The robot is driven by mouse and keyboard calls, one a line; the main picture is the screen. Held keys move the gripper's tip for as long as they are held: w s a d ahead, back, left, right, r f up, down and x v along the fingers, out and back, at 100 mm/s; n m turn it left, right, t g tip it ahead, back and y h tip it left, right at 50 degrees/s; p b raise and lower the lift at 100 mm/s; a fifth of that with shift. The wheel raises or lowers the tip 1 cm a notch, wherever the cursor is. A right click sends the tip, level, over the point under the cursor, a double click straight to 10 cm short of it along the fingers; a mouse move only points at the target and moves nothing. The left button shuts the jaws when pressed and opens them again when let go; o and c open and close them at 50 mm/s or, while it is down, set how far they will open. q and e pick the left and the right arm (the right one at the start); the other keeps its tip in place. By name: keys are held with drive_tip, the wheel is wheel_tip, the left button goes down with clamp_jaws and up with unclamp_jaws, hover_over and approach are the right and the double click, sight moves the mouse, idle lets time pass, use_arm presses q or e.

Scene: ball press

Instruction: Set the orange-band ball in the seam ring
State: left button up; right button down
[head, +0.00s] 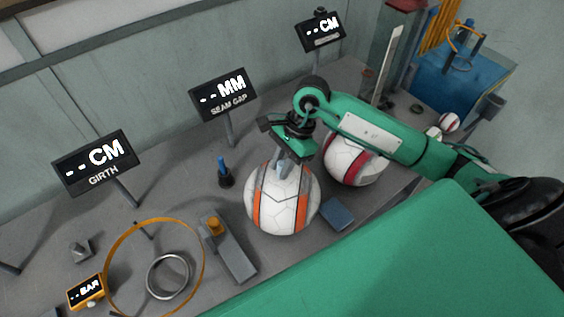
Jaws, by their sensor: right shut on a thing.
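The orange-band ball (282,212), white with orange and grey bands, is near the middle of the head view. My right gripper (287,165) comes down on its top from the right, and its jaws are shut on the ball. Whether the ball rests on the table or hangs just above it is hard to tell. A grey metal ring (151,279) lies at the lower left, inside a larger thin orange hoop (204,258); I cannot tell whether it is the seam ring. What lies under the ball is hidden. My left gripper is out of view.
A grey block with an orange knob (215,224) stands between ring and ball. A blue block (338,214) lies right of the ball. The "SEAM GAP" display (224,94) and "GIRTH" display (95,163) stand behind.

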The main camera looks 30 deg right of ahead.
drive_tip(key=shift+f+b, duration=0.25)
drive_tip(key=shift+b, duration=0.2)
drive_tip(key=c, duration=1.2)
unclamp_jaws()
drive_tip(key=shift+c, duration=0.2)
drive_tip(key=shift+r, duration=0.1)
drive_tip(key=shift+r+p, duration=0.2)
drive_tip(key=shift+p, duration=0.2)
drive_tip(key=shift+d+r, duration=0.15)
drive_tip(key=shift+r, duration=0.1)
drive_tip(key=b+v, duration=0.3)
drive_tip(key=v, duration=0.8)
drive_tip(key=shift+r+b, duration=0.25)
drive_tip(key=shift+b, duration=0.05)
